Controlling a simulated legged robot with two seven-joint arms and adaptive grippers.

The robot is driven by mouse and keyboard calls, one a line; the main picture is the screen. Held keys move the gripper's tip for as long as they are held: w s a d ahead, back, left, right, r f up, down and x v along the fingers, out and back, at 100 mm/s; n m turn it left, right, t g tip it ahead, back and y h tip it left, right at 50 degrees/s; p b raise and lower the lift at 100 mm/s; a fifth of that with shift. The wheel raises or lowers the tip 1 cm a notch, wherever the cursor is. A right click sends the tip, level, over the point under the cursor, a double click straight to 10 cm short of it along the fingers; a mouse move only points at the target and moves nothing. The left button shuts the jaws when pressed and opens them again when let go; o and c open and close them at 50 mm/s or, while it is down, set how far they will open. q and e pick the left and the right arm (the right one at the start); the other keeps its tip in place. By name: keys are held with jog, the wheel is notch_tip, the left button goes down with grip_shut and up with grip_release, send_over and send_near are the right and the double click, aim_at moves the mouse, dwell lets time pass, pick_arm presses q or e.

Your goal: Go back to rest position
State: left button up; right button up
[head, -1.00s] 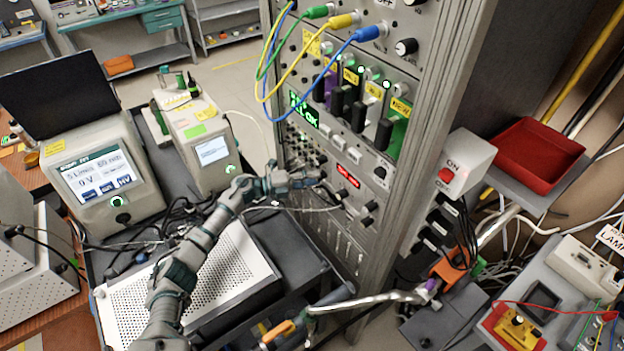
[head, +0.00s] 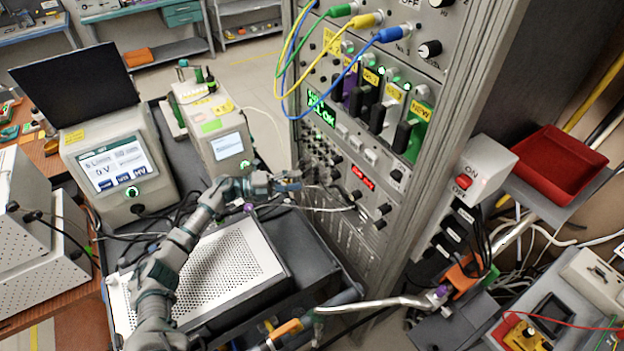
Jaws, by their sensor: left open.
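My left arm comes in from the lower left, over the perforated metal box. My left gripper (head: 292,181) is open and empty, in front of the lower part of the instrument rack (head: 440,130). A small gap seems to lie between its fingertips and the rack's knobs, but I cannot tell exactly. My right gripper is not in view.
The perforated box (head: 205,275) lies under my left arm on a dark cart. Two instruments with screens, a larger one (head: 112,165) and a smaller one (head: 222,145), stand behind. An ON/OFF switch box (head: 487,170) and a red tray (head: 560,163) are at right.

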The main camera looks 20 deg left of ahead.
pick_arm(q)
jog(key=shift+v, duration=1.25)
jog(key=shift+w, duration=0.1)
jog(key=shift+r, duration=0.1)
